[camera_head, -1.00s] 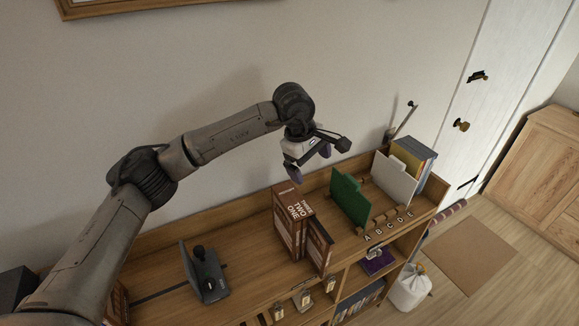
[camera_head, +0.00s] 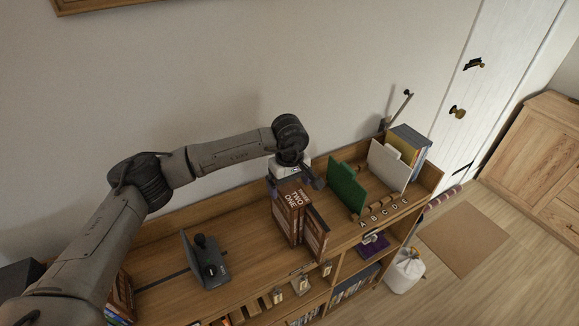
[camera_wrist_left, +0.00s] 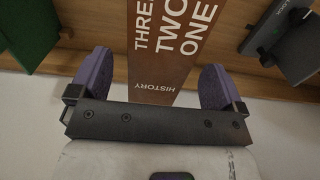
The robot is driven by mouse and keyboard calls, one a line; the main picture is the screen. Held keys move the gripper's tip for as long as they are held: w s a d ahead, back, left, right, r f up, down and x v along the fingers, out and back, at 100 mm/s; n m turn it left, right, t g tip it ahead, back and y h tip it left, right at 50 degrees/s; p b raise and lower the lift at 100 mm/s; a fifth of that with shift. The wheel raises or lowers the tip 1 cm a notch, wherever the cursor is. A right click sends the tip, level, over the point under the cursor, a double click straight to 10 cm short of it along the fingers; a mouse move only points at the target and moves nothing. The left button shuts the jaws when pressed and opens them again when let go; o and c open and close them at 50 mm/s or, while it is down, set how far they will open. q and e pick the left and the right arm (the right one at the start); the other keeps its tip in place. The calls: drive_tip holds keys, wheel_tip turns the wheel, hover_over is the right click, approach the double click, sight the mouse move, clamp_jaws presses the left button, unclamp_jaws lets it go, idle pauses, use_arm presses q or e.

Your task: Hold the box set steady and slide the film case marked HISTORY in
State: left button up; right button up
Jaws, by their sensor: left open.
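The brown box set (camera_head: 287,213), lettered ONE, TWO and more, stands upright on the wooden shelf top. A thin brown case (camera_head: 316,231) stands at its right side, jutting towards the front; I cannot read its marking. My left gripper (camera_head: 293,183) is over the back of the box set, open, pointing down. In the left wrist view the purple fingers of the gripper (camera_wrist_left: 156,82) are on either side of the brown box set (camera_wrist_left: 172,50), with gaps showing. THREE, TWO, ONE and HISTORY are readable there. My right gripper is not in view.
A green divider (camera_head: 346,186) and a white divider (camera_head: 388,167) stand to the right, by letters A to E. A dark grey bookend-like stand (camera_head: 206,262) is to the left. The wall is close behind. Clear shelf top lies between the stand and box set.

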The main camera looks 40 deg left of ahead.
use_arm(q)
drive_tip(key=shift+f+p, duration=0.45)
drive_tip(key=shift+f, duration=1.9)
